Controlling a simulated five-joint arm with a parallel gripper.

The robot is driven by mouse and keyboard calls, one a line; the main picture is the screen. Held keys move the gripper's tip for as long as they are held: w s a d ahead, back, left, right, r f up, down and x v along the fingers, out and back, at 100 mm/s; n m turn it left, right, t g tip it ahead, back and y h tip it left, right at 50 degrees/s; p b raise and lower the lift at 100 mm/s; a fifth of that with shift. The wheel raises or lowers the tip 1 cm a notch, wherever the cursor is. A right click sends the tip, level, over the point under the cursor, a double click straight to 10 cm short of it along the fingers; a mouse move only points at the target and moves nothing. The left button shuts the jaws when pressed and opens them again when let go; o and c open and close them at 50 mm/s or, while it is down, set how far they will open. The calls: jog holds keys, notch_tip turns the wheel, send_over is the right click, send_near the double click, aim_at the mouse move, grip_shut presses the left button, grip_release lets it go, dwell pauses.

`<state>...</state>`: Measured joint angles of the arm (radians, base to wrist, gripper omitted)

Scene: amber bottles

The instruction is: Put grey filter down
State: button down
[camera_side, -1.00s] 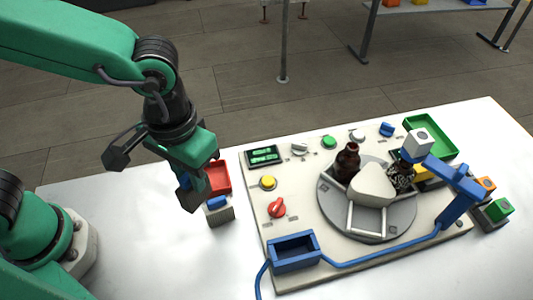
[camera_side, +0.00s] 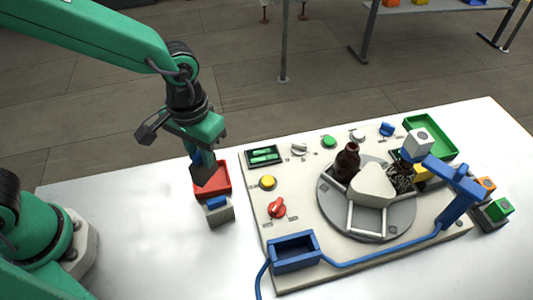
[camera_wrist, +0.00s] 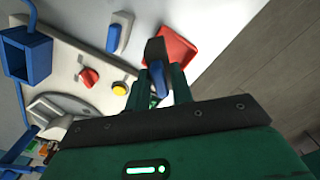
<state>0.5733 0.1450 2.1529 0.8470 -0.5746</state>
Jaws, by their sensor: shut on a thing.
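My gripper (camera_side: 200,153) points down and is shut on the grey filter (camera_side: 206,175), a dark grey plate with a blue grip. The filter hangs below my gripper, in front of the left part of the red tray (camera_side: 221,176) in the side view. In the wrist view, the fingers (camera_wrist: 161,80) hold the filter's blue grip, and its grey plate (camera_wrist: 155,49) shows beyond them, overlapping the edge of the red tray (camera_wrist: 183,47). I cannot tell whether the filter touches the tray.
A grey block with a blue top (camera_side: 218,211) stands just in front of the red tray. To the right is a panel with a yellow button (camera_side: 267,183), a red knob (camera_side: 277,207), a blue bin (camera_side: 294,255) and a turntable (camera_side: 398,222) with amber bottles. A green tray (camera_side: 440,149) stands behind.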

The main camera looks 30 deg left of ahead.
jog(key=shift+w+a+f, duration=0.35)
jog(key=shift+w+f, duration=0.05)
jog(key=shift+w, duration=0.2)
jog(key=shift+w+a+f, duration=0.3)
jog(key=shift+w+f, duration=0.1)
jog(key=shift+w, duration=0.2)
jog(key=shift+f, duration=0.1)
jog(key=shift+f, duration=1.9)
jog(key=shift+f, duration=0.1)
jog(key=c, duration=1.2)
grip_release()
notch_tip(320, 180, up, 12)
jog(key=shift+a, duration=0.1)
